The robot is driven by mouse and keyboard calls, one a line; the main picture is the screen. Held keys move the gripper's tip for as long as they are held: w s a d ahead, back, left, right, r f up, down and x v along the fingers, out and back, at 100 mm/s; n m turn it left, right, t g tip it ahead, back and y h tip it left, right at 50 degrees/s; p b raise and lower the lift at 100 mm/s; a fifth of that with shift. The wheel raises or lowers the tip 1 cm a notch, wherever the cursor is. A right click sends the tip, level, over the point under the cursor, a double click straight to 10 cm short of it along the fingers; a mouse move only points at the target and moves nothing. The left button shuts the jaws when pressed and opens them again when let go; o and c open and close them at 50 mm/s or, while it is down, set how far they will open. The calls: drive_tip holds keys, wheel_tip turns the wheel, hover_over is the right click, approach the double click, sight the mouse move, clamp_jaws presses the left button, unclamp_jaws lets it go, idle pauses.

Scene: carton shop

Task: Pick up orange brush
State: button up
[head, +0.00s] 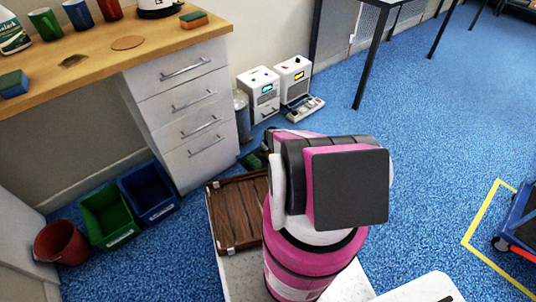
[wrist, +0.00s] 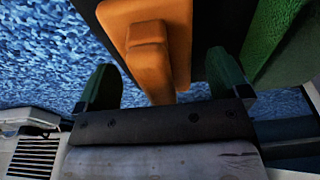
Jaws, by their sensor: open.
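The orange brush (wrist: 158,30) shows large and close in the upper middle of the wrist view, with a raised block on its near face. My gripper (wrist: 160,62) is open, with one green finger left of the brush and one right of it. The lower end of the brush lies between the fingers, and a gap shows on the left side. I cannot tell whether the right finger touches it. In the head view my arm hides the gripper's work area, and I do not make out the brush there.
In the wrist view a dark surface stands behind the brush and a green thing (wrist: 280,40) is at the right. In the head view a wooden tray (head: 236,212), a drawer unit (head: 188,115), bins (head: 108,214) and two white machines (head: 260,92) stand around my arm.

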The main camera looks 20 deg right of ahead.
sight(267, 153)
drive_tip(key=shift+f, duration=0.1)
drive_tip(key=c, duration=1.1)
drive_tip(key=shift+c, duration=0.2)
drive_tip(key=shift+r, duration=0.7)
drive_tip(key=r, duration=0.2)
drive_tip(key=s+a+r, duration=0.1)
drive_tip(key=shift+r, duration=0.35)
drive_tip(key=s+a+r, duration=0.6)
drive_tip(key=a, duration=0.2)
drive_tip(key=shift+a, duration=0.25)
drive_tip(key=shift+o, duration=1.1)
drive_tip(key=shift+w+d, duration=0.1)
